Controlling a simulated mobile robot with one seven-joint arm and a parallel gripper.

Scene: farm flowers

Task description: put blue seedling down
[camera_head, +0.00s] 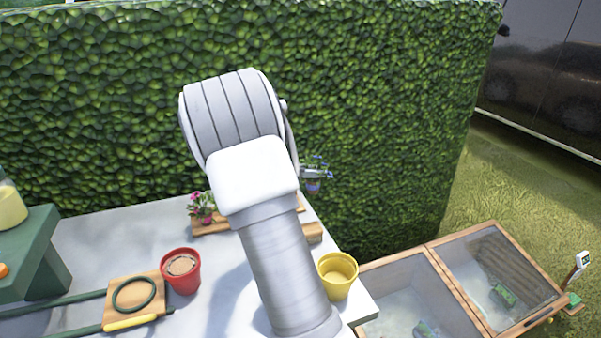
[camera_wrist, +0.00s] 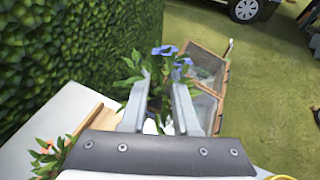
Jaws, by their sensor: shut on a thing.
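The blue seedling (camera_head: 314,186) is in the head view just right of my arm, above the far right part of the table, with blue flowers over a small dark root ball or pot. In the wrist view its blue flowers (camera_wrist: 166,50) and green leaves rise between and past the two fingers. My gripper (camera_wrist: 161,92) is shut on it near its base. In the head view my gripper (camera_head: 307,174) is partly hidden behind my arm. The seedling looks roughly upright and held up, with the hedge behind it.
A yellow pot (camera_head: 338,276) stands at the table's right corner, a red pot (camera_head: 181,272) with soil farther left. A pink-flowered seedling (camera_head: 203,206) stands by a wooden rack (camera_head: 212,229) at the back. The hedge (camera_head: 380,100) borders the table; a cold frame (camera_head: 432,250) lies right.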

